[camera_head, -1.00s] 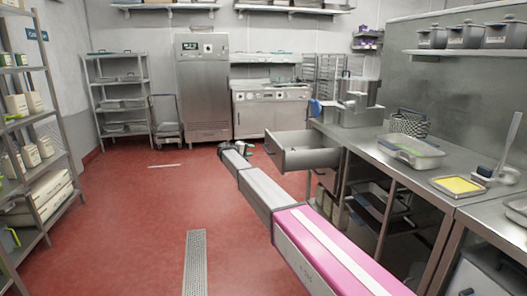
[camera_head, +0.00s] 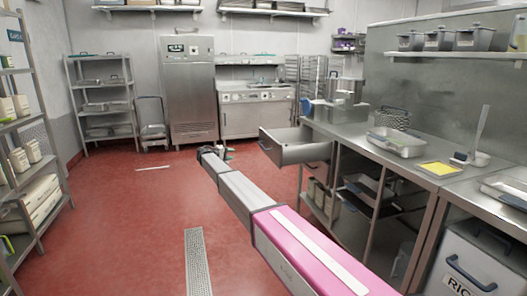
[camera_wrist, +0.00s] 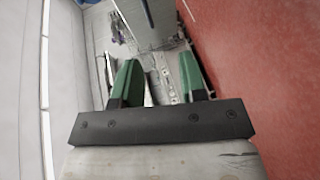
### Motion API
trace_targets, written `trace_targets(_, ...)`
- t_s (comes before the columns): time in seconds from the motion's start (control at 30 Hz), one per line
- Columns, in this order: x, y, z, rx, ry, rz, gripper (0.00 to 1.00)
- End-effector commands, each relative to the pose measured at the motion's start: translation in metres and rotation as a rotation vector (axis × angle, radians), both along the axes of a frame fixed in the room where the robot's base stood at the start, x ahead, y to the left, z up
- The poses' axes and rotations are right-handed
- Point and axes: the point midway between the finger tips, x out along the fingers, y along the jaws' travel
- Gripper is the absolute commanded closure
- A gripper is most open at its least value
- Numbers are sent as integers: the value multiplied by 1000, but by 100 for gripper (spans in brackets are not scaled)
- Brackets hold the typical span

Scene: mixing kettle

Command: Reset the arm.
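My arm stretches forward over the floor, with its pink and white link near the bottom right. My gripper (camera_head: 228,153) is at its far end, small and partly hidden by the arm, to the left of an open grey drawer (camera_head: 305,154). In the wrist view my gripper (camera_wrist: 158,80) shows two green fingers spread apart with a clear gap between them. I see nothing held between them.
A steel counter (camera_head: 375,152) runs along the right, with a tray (camera_head: 397,143) and a wire basket on it. A shelf rack (camera_head: 28,190) stands at the left. A tall steel fridge (camera_head: 193,95) stands at the back.

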Motion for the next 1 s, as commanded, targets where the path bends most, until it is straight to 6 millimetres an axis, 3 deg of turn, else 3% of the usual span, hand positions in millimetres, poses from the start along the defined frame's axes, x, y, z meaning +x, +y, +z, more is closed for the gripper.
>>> trace_targets(0.27, -25, -42, -22, 54, 46, -27, 61)
trace_targets(0.57, -76, -114, -62, 168, 129, -81, 61)
trace_targets(0.77, -151, -196, -107, 315, 227, -151, 61)
trace_targets(1.0, -270, -287, -159, 554, 349, -255, 61)
